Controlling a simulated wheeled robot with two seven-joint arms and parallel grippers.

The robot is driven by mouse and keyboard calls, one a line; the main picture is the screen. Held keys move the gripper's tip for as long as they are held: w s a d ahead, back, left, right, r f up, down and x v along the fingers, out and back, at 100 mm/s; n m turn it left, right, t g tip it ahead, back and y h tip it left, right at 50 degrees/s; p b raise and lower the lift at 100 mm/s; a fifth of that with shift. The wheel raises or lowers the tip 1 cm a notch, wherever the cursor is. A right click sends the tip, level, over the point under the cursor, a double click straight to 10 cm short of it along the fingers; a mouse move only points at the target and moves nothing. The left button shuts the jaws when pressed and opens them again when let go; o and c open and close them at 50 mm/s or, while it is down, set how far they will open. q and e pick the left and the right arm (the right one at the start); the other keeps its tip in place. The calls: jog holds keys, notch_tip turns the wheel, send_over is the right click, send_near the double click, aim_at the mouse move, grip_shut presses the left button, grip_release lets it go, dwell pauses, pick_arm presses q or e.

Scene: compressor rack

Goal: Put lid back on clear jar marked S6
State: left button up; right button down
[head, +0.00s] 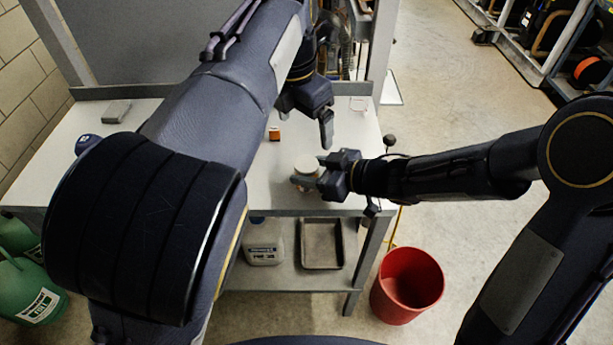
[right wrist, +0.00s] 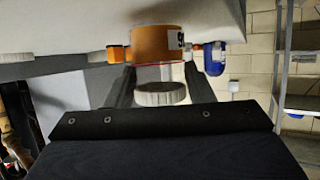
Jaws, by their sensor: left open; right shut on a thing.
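The clear jar (right wrist: 157,45), with orange content and an upside-down S6 label, shows between the fingers in the right wrist view. A white ribbed lid (right wrist: 160,94) is at its top end; I cannot tell whether it is seated. In the head view the pale round lid (head: 306,165) shows from above, near the table's front edge. My right gripper (head: 308,178) is shut on the jar from the right, and its fingers (right wrist: 160,82) flank it. My left gripper (head: 325,130) is open and empty, pointing down above the table, behind and apart from the jar.
The pale table (head: 255,180) carries a small orange item (head: 274,134), a grey block (head: 115,112) and a blue item (head: 88,143). A red bin (head: 407,285) stands on the floor at right.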

aim_at(317, 172)
pick_arm(q)
notch_tip(317, 172, up, 6)
jog(key=a, duration=0.1)
jog(key=shift+s+a+r, duration=0.15)
jog(key=shift+s+r, duration=0.05)
pick_arm(e)
jog(key=shift+f, duration=0.1)
jog(key=c, duration=0.6)
grip_release()
jog(key=p+v, duration=0.1)
jog(key=v, duration=0.5)
jog(key=shift+s+d+r+p, duration=0.1)
jog(key=shift+d+r+p, duration=0.2)
jog(key=shift+p, duration=0.1)
pick_arm(q)
jog(key=shift+r, duration=0.95)
pick_arm(e)
jog(key=shift+s+d+r, duration=0.1)
jog(key=shift+s+d, duration=0.2)
jog(key=shift+d, duration=0.15)
